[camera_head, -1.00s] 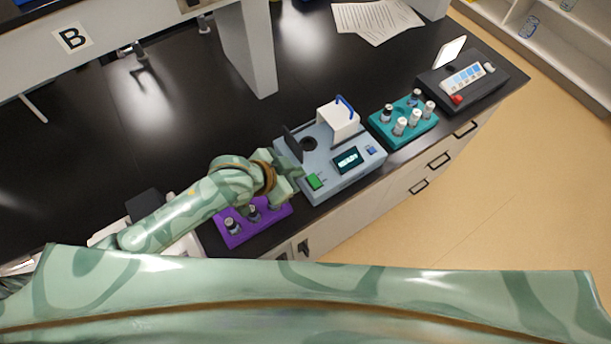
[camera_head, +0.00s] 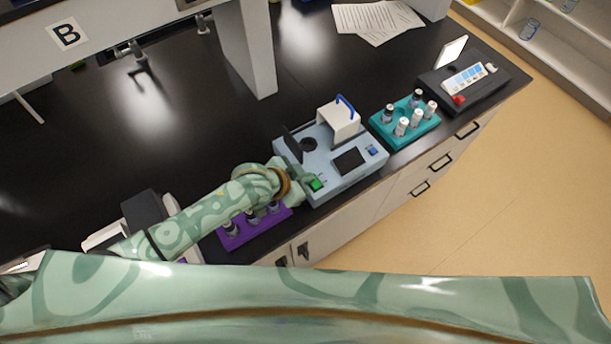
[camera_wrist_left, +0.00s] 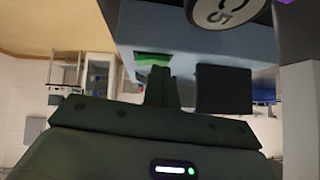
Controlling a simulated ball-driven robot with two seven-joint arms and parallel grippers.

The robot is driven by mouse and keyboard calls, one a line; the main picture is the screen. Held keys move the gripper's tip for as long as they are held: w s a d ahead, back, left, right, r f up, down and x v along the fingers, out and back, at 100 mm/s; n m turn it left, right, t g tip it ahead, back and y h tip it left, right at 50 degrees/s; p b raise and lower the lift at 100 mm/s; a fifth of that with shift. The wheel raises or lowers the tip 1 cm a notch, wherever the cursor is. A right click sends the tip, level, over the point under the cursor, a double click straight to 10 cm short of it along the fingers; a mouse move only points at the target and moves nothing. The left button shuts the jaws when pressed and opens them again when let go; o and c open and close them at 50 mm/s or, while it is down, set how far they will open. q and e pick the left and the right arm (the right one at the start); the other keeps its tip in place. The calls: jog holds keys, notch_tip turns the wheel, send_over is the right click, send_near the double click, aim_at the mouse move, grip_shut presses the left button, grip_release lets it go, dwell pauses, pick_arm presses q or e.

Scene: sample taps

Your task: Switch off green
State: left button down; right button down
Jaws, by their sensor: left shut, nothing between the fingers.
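A light blue-grey instrument (camera_head: 325,160) stands on the black bench in the head view. Its green switch (camera_head: 316,184) is at the near left corner, and it also shows in the left wrist view (camera_wrist_left: 152,58). Its screen (camera_head: 350,158) is dark and blank, and it looks dark in the left wrist view (camera_wrist_left: 223,90) too. My left gripper (camera_head: 309,180) is shut and empty, with its tips at the green switch. The fingers (camera_wrist_left: 161,84) partly cover the switch in the left wrist view; I cannot tell whether they touch it. My right gripper is not in view.
A purple rack with vials (camera_head: 238,241) lies under my left forearm, left of the instrument. A teal rack with several bottles (camera_head: 390,138) stands to its right. A dark device with a red knob (camera_head: 490,88) is further right. Papers (camera_head: 375,20) lie at the back.

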pick_arm(q)
jog(key=shift+s, duration=0.1)
jog(key=shift+s+d+p, duration=0.3)
jog(key=shift+s+p, duration=0.15)
jog(key=shift+p, duration=0.1)
jog(key=shift+s+d, duration=0.15)
jog(key=shift+r, duration=0.1)
jog(key=shift+r+p, duration=0.25)
jog(key=shift+p, duration=0.1)
notch_tip(320, 180, up, 4)
jog(key=p, duration=0.4)
jog(key=shift+s+d+p, duration=0.1)
jog(key=shift+s+p, duration=0.05)
jog(key=shift+p, duration=0.25)
jog(key=p+v, duration=0.1)
jog(key=v, duration=0.8)
jog(key=shift+s, duration=0.25)
